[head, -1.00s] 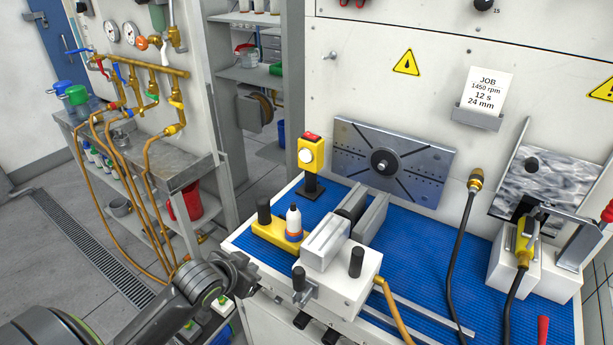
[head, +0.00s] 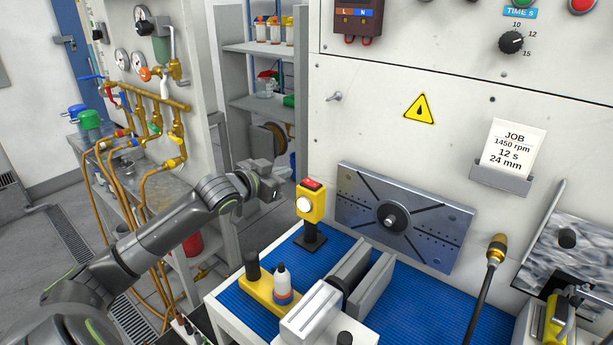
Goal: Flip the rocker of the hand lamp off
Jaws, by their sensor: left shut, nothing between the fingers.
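The yellow hand lamp (head: 311,205) stands upright on a dark stand at the back left of the blue mat. Its round front lens (head: 304,204) looks bright white. The red rocker (head: 313,184) is on its top; its tilt is too small to tell. My left gripper (head: 279,189) is shut and empty, just left of the lamp at about the height of its head. A small gap shows between them in the picture. My right gripper is not in view.
A slotted metal plate (head: 432,237) is on the wall right of the lamp. A yellow holder (head: 258,293) with a white bottle (head: 282,279) stands in front of it, beside a grey vise (head: 371,285). Brass pipes and hoses (head: 160,105) are at the left.

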